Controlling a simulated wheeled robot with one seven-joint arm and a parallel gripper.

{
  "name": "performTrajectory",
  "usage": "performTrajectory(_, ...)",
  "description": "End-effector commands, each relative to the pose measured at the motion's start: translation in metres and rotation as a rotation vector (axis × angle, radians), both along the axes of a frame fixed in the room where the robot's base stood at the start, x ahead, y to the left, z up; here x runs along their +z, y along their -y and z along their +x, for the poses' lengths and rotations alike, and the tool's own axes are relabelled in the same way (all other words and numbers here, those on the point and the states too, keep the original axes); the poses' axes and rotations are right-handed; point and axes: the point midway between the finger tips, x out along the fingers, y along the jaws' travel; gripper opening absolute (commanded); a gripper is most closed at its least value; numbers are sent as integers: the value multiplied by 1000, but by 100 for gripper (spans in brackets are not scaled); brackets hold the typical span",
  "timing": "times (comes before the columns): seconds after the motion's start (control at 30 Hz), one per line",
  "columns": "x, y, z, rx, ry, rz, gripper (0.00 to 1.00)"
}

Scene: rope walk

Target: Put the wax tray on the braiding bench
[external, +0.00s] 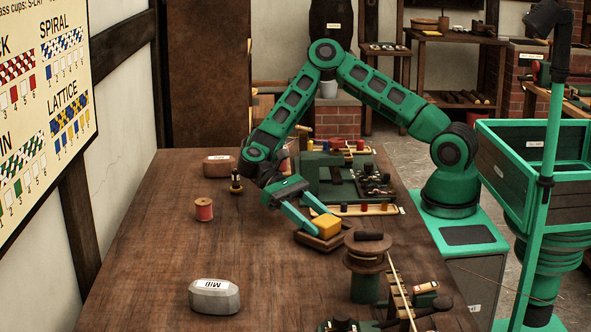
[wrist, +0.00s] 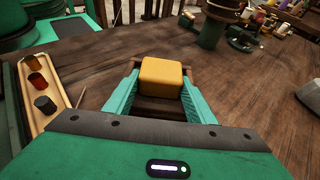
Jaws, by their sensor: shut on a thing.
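The wax tray (external: 318,240) is a small dark wooden tray with a yellow wax block (external: 327,225) in it. It is at or just above the brown wooden bench top; I cannot tell whether it touches. My gripper (external: 322,222) reaches down to it from the upper left and is shut on it. In the wrist view the tray (wrist: 158,106) lies between the two teal fingers, with the wax block (wrist: 162,78) at its far end. The braiding bench (external: 160,250) appears to be this long brown table; no label on it is readable.
A dark round-topped stand (external: 366,262) is close to the tray's right. A long tray of colored pegs (external: 350,210) lies behind it. A red spool (external: 204,210) and a grey labelled weight (external: 214,296) stand to the left. The bench's middle left is clear.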

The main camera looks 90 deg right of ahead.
Motion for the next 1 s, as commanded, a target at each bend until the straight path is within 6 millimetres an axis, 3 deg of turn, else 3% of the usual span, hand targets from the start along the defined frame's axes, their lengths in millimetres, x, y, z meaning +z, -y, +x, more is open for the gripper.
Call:
performTrajectory(0.5,-9,0,0,0,0,1,18)
performTrajectory(0.53,-8,0,0,0,0,1,57)
performTrajectory(0.6,-8,0,0,0,1,1,72)
performTrajectory(0.87,-7,2,2,-1,0,1,72)
performTrajectory(1.0,-2,11,13,-2,1,3,72)
